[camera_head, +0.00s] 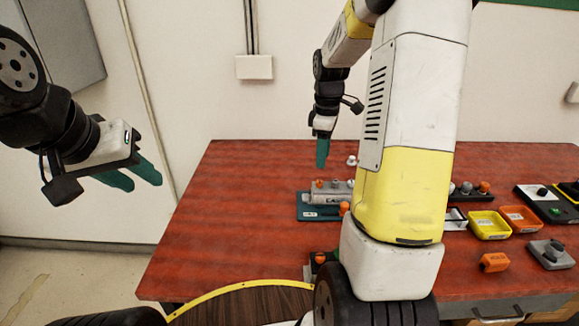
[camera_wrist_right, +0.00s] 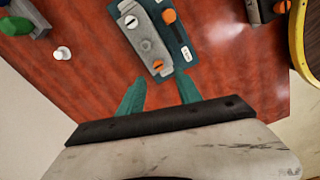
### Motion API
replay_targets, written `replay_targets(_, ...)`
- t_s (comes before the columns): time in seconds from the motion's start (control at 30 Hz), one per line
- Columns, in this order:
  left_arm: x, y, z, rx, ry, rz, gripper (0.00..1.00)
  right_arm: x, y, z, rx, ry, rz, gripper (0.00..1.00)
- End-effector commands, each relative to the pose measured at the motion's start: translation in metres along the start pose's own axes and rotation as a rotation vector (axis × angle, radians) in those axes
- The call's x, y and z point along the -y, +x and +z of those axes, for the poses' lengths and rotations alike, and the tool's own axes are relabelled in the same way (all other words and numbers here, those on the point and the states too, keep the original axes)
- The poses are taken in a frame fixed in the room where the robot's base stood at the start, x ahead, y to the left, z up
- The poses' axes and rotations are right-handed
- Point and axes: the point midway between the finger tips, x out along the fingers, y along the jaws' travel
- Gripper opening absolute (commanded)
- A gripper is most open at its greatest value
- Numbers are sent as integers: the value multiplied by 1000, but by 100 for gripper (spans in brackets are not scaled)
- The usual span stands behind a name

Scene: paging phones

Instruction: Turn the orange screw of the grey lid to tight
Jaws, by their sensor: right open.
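The grey lid (camera_head: 328,195) lies on a teal base (camera_head: 303,212) on the red table, partly behind my right arm in the head view. I cannot tell how tight either is. My right gripper (camera_head: 322,152) points down above the left end of the lid. In the wrist view its open, empty fingers (camera_wrist_right: 162,88) lie short of the near screw.
A yellow tray (camera_head: 489,225) and an orange tray (camera_head: 520,219) stand at the right, with a loose orange block (camera_head: 493,262) in front. A small white piece (camera_wrist_right: 62,53) lies left of the lid in the wrist view. The table's left part is clear.

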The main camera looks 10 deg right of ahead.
Motion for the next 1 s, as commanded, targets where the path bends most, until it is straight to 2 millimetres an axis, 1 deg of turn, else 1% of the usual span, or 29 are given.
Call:
replay_targets(0.03,0,0,0,0,0,0,36,-4,7,2,8,-16,-9,41)
replay_targets(0.1,0,0,0,0,0,0,36,-7,12,2,13,-33,-15,41)
replay_targets(0.27,0,0,0,0,0,0,36,-7,29,3,15,-40,-18,41)
replay_targets(0.5,0,0,0,0,0,0,36,-6,68,3,14,-39,-19,41)
replay_targets(0.6,0,0,0,0,0,0,36,-6,80,3,14,-39,-19,41)
replay_targets(0.77,0,0,0,0,0,0,36,-6,88,3,13,-38,-15,41)
replay_targets(1.0,0,0,0,0,0,0,36,-6,89,3,13,-38,-15,41)
